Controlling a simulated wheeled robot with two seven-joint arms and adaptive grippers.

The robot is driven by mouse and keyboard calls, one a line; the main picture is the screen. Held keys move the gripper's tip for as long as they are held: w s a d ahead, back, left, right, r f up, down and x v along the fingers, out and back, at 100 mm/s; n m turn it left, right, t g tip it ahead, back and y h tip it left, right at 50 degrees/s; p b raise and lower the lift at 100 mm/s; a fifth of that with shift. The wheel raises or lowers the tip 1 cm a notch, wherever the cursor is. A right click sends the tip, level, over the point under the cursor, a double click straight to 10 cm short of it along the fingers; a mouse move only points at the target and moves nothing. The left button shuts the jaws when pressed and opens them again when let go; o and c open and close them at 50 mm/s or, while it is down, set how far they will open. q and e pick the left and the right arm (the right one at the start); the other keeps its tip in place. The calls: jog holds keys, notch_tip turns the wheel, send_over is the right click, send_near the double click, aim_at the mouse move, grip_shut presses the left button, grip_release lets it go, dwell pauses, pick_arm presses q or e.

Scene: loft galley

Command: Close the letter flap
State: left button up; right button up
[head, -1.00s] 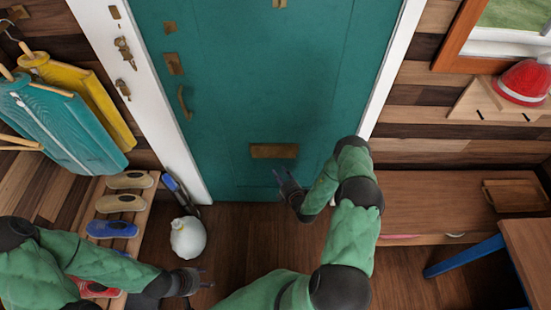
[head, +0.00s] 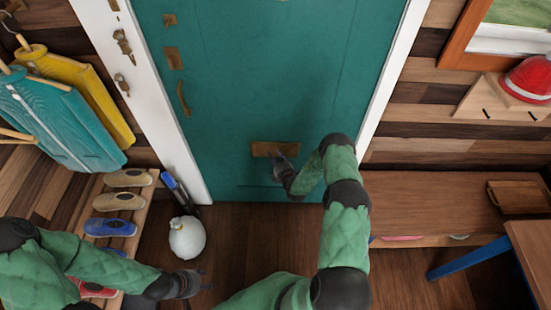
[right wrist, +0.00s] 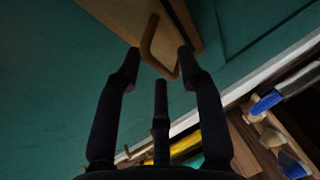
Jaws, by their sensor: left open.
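The brass letter flap (head: 268,149) is low on the teal door (head: 240,90). In the right wrist view the flap (right wrist: 158,45) shows close up, with a bent brass edge standing out from the door. My right gripper (head: 280,162) is at the lower right part of the flap and partly covers it. In its wrist view the fingers (right wrist: 160,68) are spread apart with the brass edge just beyond and between the tips; I cannot tell whether they touch. My left gripper (head: 198,282) is open and empty, low over the floor at the left.
A white round object (head: 187,238) stands on the floor near the left gripper. A shoe rack (head: 140,205) and hanging coats (head: 60,115) are at the left. A bench (head: 430,200) stands right of the door.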

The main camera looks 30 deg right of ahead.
grip_shut()
jog(key=shift+f+t+b, duration=0.4)
jog(key=shift+f+b, duration=0.05)
jog(key=shift+b, duration=0.35)
jog(key=shift+w+d+f+n+t+b, duration=0.3)
jog(key=shift+f+n+t+b, duration=0.45)
jog(key=shift+t+b, duration=0.9)
jog(key=shift+w+d+f+n+t+b, duration=0.1)
jog(key=shift+w+f+n+t+b, duration=0.5)
jog(key=shift+b, duration=1.75)
jog(key=shift+w+d+f+n+t+b, duration=0.15)
jog(key=shift+f+n+t+b, duration=0.65)
jog(key=shift+t+b, duration=1)
jog(key=shift+d+r, duration=0.1)
jog(key=shift+r, duration=0.05)
